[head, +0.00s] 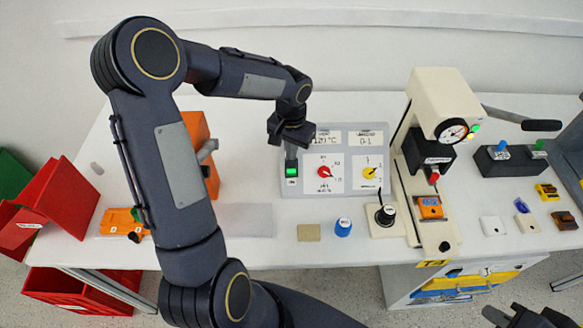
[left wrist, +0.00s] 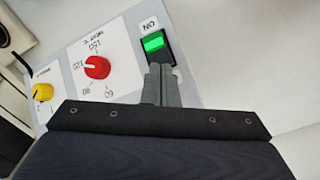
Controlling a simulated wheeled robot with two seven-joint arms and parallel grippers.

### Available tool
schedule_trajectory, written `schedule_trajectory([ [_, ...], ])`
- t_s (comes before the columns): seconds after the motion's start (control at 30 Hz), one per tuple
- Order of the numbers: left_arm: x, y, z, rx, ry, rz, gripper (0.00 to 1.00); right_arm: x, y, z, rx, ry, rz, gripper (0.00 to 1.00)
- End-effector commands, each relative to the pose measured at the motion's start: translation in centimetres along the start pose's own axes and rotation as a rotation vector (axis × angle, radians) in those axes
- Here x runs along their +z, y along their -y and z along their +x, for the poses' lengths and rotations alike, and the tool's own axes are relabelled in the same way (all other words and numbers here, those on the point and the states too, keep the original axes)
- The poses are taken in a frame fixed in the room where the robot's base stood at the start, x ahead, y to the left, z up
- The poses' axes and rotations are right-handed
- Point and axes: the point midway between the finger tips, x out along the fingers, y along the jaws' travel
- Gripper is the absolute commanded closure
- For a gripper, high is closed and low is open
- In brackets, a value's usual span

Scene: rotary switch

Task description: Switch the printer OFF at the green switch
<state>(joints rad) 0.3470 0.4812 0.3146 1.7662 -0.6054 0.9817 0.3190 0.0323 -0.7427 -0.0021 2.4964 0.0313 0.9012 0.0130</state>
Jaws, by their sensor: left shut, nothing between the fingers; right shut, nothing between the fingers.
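The green switch (head: 292,172) is at the left of the grey control panel (head: 332,189), with its label just below it. In the left wrist view the green switch (left wrist: 154,43) looks lit, in a black frame beside the word "ON". My left gripper (head: 291,158) is shut and empty, pointing down at the switch's upper side. In the left wrist view its fingertips (left wrist: 160,70) are at the frame's near end; whether they touch it I cannot tell. My right gripper (head: 518,315) is shut, partly cut off at the bottom right corner.
A red knob (head: 324,172) and a yellow knob (head: 370,172) sit on the panel right of the switch. An orange device (head: 200,150) stands left, partly behind my left arm. A cream press (head: 437,95) stands right of the panel. A blue knob (head: 343,227) lies in front.

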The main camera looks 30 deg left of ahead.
Motion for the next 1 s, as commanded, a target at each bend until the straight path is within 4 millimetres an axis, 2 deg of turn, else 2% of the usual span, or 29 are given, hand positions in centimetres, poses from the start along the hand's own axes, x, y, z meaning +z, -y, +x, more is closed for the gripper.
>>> schedule_trajectory([
  [1.0,0.1,0.0,1.7,0.001,0.002,0.000,1.00,0.6,-0.5,1.1,0.000,0.000,0.000,1.00],
])
